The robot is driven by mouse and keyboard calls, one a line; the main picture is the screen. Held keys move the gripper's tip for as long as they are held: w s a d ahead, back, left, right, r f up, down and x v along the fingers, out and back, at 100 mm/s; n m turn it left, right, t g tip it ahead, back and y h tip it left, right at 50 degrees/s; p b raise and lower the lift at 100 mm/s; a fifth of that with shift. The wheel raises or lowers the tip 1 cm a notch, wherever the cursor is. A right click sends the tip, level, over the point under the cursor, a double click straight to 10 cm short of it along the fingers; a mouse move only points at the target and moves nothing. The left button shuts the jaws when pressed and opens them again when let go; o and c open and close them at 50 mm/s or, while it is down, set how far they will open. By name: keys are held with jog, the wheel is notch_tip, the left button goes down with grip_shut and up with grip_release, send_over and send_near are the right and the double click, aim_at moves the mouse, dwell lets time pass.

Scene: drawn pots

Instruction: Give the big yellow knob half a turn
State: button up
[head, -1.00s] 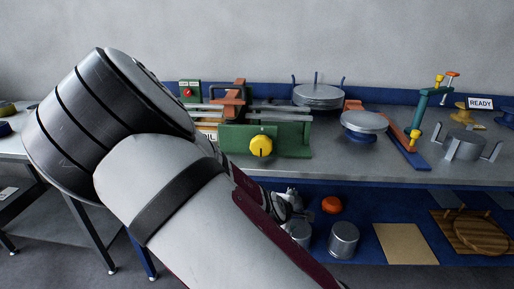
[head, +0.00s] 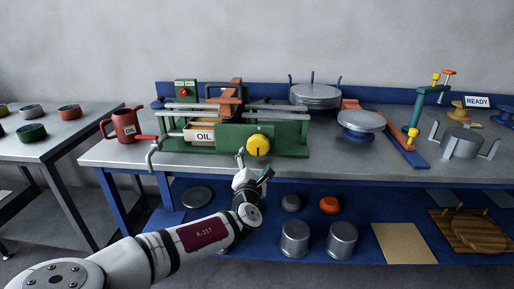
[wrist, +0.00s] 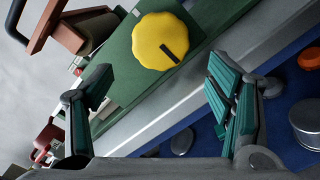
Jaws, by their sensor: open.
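The big yellow knob (head: 258,145) sits on the front of a green machine panel (head: 290,140) on the bench. It has a scalloped edge and a black mark, which points downward in the head view. My gripper (head: 254,168) is just below and in front of the knob, apart from it. In the wrist view the knob (wrist: 166,41) lies beyond the fingertips, its mark slanting to the lower right. My gripper (wrist: 155,82) is open with nothing between its teal-padded fingers.
An OIL drawer (head: 200,134) and a crank handle (head: 152,152) are left of the knob. A red oil can (head: 123,126) stands at the bench's left end. The bench's front edge runs below the knob. Metal cylinders (head: 295,238) stand on the blue lower shelf.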

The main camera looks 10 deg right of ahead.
aim_at(257, 149)
jog(key=x, duration=1)
jog(key=c, duration=0.9)
